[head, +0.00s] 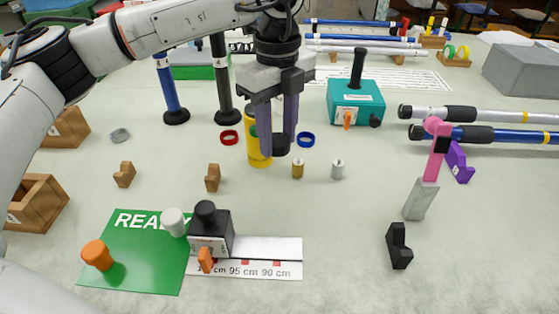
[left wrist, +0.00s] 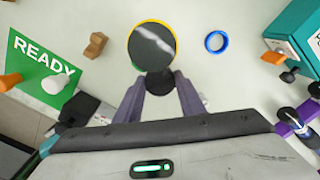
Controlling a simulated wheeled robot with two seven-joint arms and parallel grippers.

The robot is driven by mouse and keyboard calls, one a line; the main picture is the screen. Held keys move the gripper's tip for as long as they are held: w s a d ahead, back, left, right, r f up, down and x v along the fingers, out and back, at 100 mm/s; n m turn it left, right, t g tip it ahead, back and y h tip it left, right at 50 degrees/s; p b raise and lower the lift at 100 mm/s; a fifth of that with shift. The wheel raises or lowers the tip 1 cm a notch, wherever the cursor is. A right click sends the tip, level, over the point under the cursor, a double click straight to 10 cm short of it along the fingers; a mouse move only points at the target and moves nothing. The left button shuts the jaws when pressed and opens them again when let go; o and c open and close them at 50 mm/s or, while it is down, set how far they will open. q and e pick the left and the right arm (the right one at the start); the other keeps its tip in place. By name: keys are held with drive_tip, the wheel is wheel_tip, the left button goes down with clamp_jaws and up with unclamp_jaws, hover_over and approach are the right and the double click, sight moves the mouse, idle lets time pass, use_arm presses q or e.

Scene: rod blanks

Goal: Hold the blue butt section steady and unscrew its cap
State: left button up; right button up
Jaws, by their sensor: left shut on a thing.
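A blue rod section (head: 515,135) with a black grip lies at the right, its near end pointing left. A white rod (head: 490,115) with a black grip lies just behind it. My left gripper (head: 280,143) is shut on a small black cylindrical piece (head: 282,146), which looks like a cap, well left of the blue rod's end. The black piece (left wrist: 160,84) also shows between the fingertips in the left wrist view. A yellow cylinder (head: 258,155) with a dark top stands behind the fingers. My right gripper is not in view.
A pink-and-grey upright tool (head: 425,185) and a purple cradle (head: 459,164) stand near the rods. A teal box (head: 356,100) is behind. Red (head: 229,137) and blue (head: 306,139) rings lie by the gripper. A green READY mat (head: 140,270) is front left.

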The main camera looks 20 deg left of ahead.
sight(278, 173)
use_arm(q)
drive_tip(key=shift+f, duration=3.3)
drive_tip(key=shift+f+b, duration=0.15)
drive_tip(key=shift+b, duration=0.2)
drive_tip(key=o, duration=1.2)
drive_tip(key=shift+c, duration=0.2)
wheel_tip(278, 173, up, 12)
drive_tip(key=shift+r+p, duration=0.15)
drive_tip(key=shift+p, duration=0.5)
